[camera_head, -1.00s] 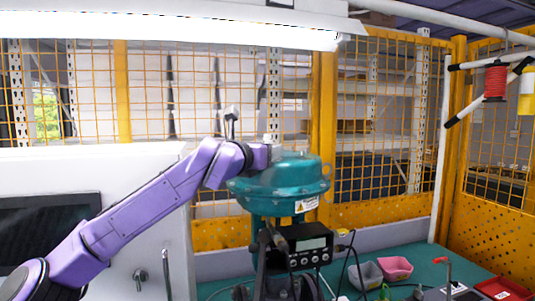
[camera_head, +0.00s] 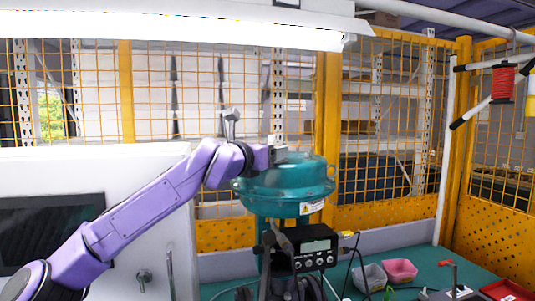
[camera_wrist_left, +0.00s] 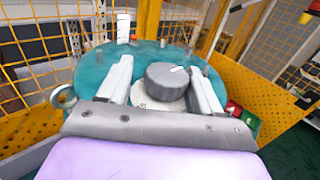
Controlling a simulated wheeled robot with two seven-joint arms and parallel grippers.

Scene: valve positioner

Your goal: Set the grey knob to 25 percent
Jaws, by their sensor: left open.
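The grey knob (camera_wrist_left: 168,85) is a short round cylinder with a white mark on its top, toward the far right of its face. It sits on a pale round plate on top of the teal domed housing (camera_head: 290,185). My left gripper (camera_wrist_left: 160,68) is open, with one pale finger on each side of the knob. The right finger looks closer to it; contact cannot be told. In the head view, my left gripper (camera_head: 279,151) is at the top of the teal housing, and the knob cannot be made out. My right gripper is not in view.
A black display box (camera_head: 308,246) with buttons is mounted below the housing, with cables beside it. A grey bin (camera_head: 371,277), a pink bin (camera_head: 400,271) and a red tray (camera_head: 508,291) are on the green surface at right. Yellow mesh fencing stands behind.

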